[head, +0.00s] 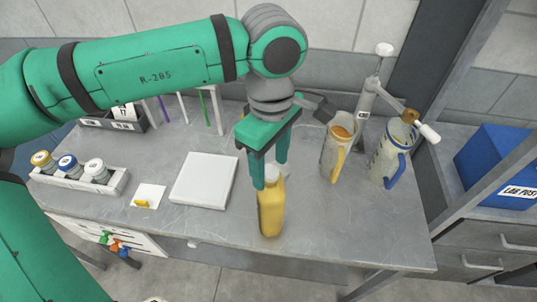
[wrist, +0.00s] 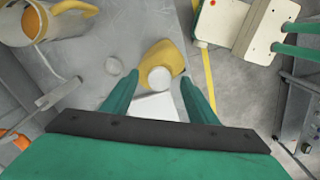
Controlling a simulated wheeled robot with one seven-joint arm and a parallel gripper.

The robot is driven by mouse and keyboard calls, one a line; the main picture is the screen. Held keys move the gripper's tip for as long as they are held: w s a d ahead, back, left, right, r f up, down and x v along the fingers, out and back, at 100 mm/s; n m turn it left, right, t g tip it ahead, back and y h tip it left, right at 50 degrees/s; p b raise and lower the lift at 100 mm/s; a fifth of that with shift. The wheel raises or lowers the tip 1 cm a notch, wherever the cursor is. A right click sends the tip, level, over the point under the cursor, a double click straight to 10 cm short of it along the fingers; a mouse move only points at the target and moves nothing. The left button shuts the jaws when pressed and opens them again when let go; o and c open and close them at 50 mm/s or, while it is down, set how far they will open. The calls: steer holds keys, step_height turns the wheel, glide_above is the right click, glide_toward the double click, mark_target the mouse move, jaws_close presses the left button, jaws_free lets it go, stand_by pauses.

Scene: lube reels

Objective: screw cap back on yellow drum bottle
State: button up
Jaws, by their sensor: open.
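The yellow drum bottle (head: 271,212) stands upright near the front edge of the grey bench. It also shows in the wrist view (wrist: 168,55), with a round white cap-like top (wrist: 159,78) over its neck. I cannot tell whether this top is screwed down or only resting there. My gripper (head: 270,176) points down over the bottle, with one finger on either side of its top. In the wrist view the fingers (wrist: 158,84) are open, with gaps beside the white top. A small pale disc (wrist: 115,66) lies on the bench beside the bottle.
A white pad (head: 205,180) lies left of the bottle. Two jugs, one with a yellow handle (head: 337,165) and one with a blue handle (head: 391,165), stand right, near a lever pump (head: 369,90). A rack of small bottles (head: 80,177) is far left.

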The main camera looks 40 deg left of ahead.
steer(key=c, duration=1.1)
steer(key=shift+o, duration=0.2)
steer(key=shift+w, duration=0.1)
steer(key=m, duration=0.2)
steer(key=shift+w+m, duration=0.15)
steer(key=shift+m, duration=0.15)
steer(key=shift+s+a+m, duration=0.15)
steer(key=shift+s+m, duration=0.1)
steer(key=shift+m, duration=0.75)
steer(key=shift+w+d+m, duration=0.1)
steer(key=shift+d+m, duration=0.1)
steer(key=shift+m, duration=0.1)
